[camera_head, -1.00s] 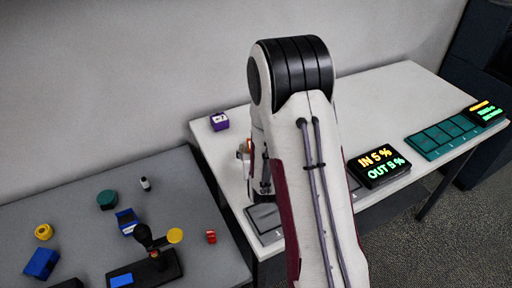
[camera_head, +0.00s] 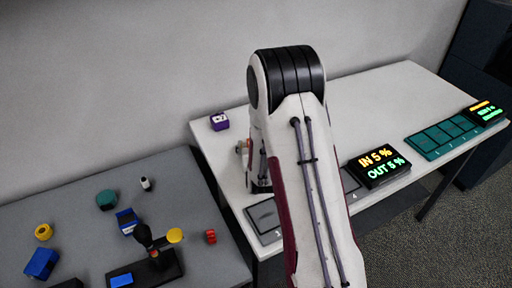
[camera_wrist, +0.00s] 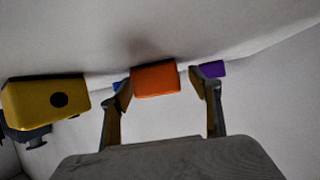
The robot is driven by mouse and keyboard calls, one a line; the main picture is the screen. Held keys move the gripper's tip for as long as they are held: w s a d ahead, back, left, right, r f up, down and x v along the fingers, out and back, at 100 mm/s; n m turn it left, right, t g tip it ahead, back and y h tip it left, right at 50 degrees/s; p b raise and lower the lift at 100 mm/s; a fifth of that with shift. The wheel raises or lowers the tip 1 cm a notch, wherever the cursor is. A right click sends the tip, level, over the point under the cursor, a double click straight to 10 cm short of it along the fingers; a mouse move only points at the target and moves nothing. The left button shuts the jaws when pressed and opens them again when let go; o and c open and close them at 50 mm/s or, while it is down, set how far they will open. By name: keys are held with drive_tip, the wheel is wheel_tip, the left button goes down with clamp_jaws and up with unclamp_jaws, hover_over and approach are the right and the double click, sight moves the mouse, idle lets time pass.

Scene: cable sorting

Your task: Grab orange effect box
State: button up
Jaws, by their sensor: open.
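The orange effect box (camera_wrist: 156,80) shows in the wrist view, straight ahead, between the fingertips of my gripper (camera_wrist: 160,86) as seen in the picture. The fingers are open, one on each side of it. I cannot tell how far the box is beyond the fingertips or whether it touches them. In the head view my arm hides the orange box and most of my gripper.
In the wrist view a yellow box (camera_wrist: 45,100) is at the left, a purple box (camera_wrist: 212,69) at the right and a blue piece (camera_wrist: 117,86) behind. In the head view the white table (camera_head: 350,110) holds a black display (camera_head: 379,166) and a teal panel (camera_head: 446,136).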

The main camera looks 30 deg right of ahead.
drive_tip(key=c, duration=1.3)
drive_tip(key=shift+c, duration=0.2)
drive_tip(key=shift+r, duration=0.15)
drive_tip(key=shift+r, duration=4.85)
